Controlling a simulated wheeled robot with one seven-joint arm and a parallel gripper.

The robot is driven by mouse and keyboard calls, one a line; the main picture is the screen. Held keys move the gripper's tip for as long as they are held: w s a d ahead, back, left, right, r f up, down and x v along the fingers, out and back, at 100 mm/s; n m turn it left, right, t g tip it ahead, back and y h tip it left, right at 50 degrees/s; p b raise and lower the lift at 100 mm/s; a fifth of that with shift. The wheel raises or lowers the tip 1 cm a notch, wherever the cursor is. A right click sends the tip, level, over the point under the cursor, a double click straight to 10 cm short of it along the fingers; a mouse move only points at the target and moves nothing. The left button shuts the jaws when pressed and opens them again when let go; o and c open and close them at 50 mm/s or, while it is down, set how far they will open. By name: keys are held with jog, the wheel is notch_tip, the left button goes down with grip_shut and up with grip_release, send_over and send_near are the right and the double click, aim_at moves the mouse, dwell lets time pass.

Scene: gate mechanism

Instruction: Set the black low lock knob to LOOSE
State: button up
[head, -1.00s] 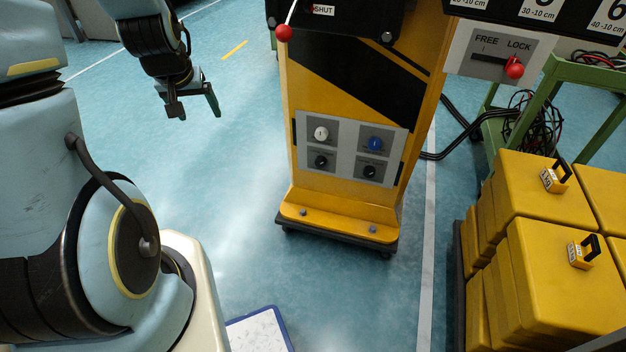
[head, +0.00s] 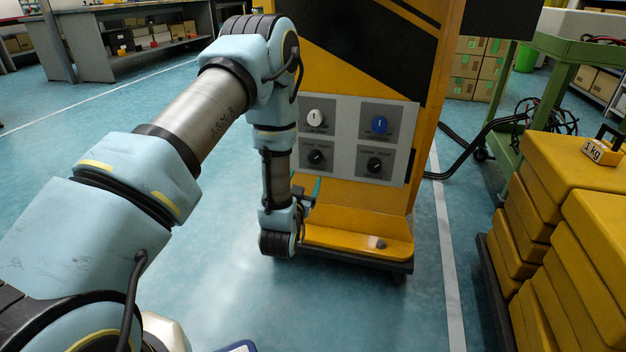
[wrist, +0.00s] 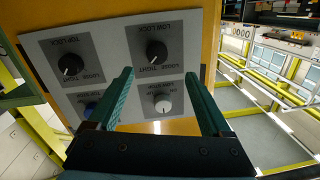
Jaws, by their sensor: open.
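The black low lock knob (wrist: 156,52) sits on a dark square on the grey panel (wrist: 108,50), upside down in the wrist view. Its white mark seems to slant toward the TIGHT side of its label. In the head view the low lock knob (head: 317,157) is at the panel's lower left. My gripper (wrist: 159,74) is open and empty, its teal fingers pointing toward the panel, with the knob just beyond and between the tips. In the head view my gripper (head: 311,191) is partly hidden by my wrist, low and left of the panel.
Beside it are the black top lock knob (wrist: 70,65), a white knob (wrist: 163,106) and a blue knob (head: 379,125). The yellow base ledge (head: 350,237) juts out below. Yellow weights (head: 575,200) are stacked at right. The floor at left is clear.

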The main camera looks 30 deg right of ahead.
aim_at(314, 160)
jog(key=b+x, duration=0.2)
jog(key=x, duration=0.8)
jog(key=shift+d+f, duration=0.1)
jog(key=shift+d, duration=0.3)
grip_shut()
